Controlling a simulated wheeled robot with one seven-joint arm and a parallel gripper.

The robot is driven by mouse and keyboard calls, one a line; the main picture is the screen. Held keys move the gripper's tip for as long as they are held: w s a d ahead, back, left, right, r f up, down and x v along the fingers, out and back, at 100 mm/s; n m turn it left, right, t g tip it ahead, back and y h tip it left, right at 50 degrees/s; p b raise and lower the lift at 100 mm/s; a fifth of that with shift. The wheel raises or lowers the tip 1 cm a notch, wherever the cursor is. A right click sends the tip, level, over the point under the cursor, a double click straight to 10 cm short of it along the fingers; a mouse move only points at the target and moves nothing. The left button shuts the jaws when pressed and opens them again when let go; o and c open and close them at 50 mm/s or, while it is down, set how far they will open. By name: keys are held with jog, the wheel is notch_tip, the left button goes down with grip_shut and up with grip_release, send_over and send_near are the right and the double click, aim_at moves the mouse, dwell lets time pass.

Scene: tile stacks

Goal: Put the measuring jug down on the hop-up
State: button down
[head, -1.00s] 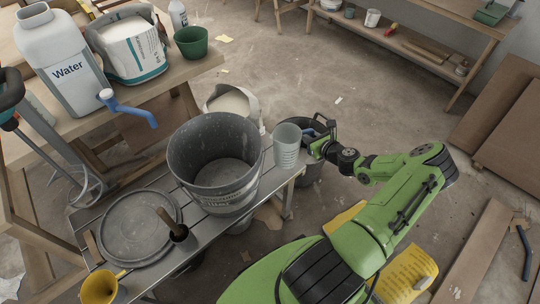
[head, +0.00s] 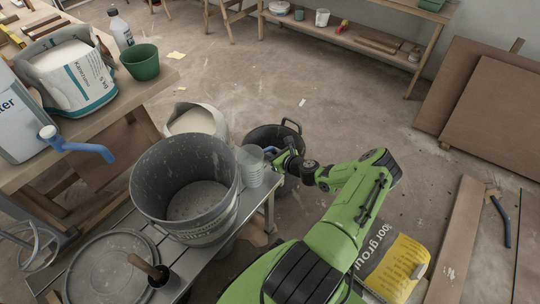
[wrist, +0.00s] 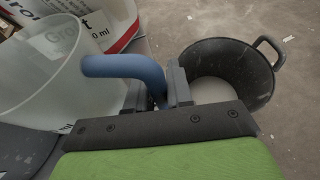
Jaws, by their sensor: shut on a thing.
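The clear measuring jug (head: 251,167) is upright over the right end of the hop-up, close beside the large grey bucket. My gripper (head: 287,162) is at its right side, shut on its blue handle. In the wrist view the jug (wrist: 50,80) fills the left side, with its handle between the fingers of my gripper (wrist: 168,95). The hop-up (head: 172,254) is a silver slatted platform. I cannot tell whether the jug's base touches it.
A black tub (head: 290,133) and an open white bag (head: 200,118) stand behind. A workbench (head: 165,90) is at left.

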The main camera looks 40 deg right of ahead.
jog(key=shift+r, duration=0.1)
jog(key=c, duration=1)
grip_release()
jog(key=shift+f, duration=0.2)
jog(key=shift+r, duration=0.15)
